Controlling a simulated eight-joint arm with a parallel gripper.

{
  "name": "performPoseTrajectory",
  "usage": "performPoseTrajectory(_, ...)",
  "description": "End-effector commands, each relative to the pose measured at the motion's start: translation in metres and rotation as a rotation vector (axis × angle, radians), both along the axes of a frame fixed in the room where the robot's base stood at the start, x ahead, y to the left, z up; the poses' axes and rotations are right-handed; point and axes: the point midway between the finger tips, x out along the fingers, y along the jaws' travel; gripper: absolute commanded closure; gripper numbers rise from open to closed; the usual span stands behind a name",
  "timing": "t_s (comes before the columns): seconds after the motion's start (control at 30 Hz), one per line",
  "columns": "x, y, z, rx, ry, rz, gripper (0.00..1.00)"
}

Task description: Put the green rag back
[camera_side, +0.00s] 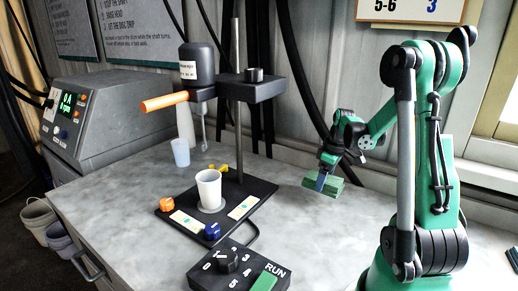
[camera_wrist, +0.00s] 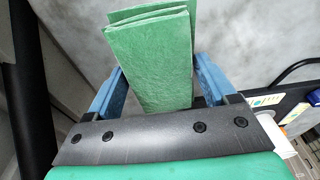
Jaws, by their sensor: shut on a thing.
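The green rag (camera_side: 331,187) is a folded, flat green bundle held above the grey worktop, right of the disperser stand. It also shows in the wrist view (camera_wrist: 150,60), between the two blue fingers. My gripper (camera_side: 322,182) is shut on the rag, and its fingers also show in the wrist view (camera_wrist: 160,85). The rag's lower end is hidden behind the gripper's dark plate in the wrist view.
The disperser stand (camera_side: 262,190) holds a white cup (camera_side: 208,188) on its black base. A control box (camera_side: 228,262) with a dial is in front, and a grey cabinet (camera_side: 100,120) is at the left. The worktop (camera_side: 330,240) in front of my gripper is clear.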

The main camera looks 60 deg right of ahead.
Motion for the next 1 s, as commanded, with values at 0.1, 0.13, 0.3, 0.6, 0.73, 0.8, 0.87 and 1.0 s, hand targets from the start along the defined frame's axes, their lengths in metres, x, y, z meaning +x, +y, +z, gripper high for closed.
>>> performPoseTrajectory(0.1, 0.000, 0.000, -0.008, 0.000, 0.000, 0.000, 0.71)
performPoseTrajectory(0.13, 0.000, 0.000, -0.011, 0.000, 0.000, 0.000, 0.71)
performPoseTrajectory(0.3, 0.000, 0.000, -0.033, 0.000, 0.000, 0.000, 0.71)
performPoseTrajectory(0.6, 0.000, 0.000, -0.040, 0.000, 0.000, 0.000, 0.71)
performPoseTrajectory(0.73, 0.000, 0.000, -0.042, 0.000, 0.000, 0.000, 0.71)
performPoseTrajectory(0.8, 0.000, 0.000, -0.043, 0.000, 0.000, 0.000, 0.14)
performPoseTrajectory(0.87, 0.000, 0.000, -0.042, 0.000, 0.000, 0.000, 0.00)
performPoseTrajectory(1.0, 0.000, 0.000, -0.042, 0.000, 0.000, 0.000, 0.00)
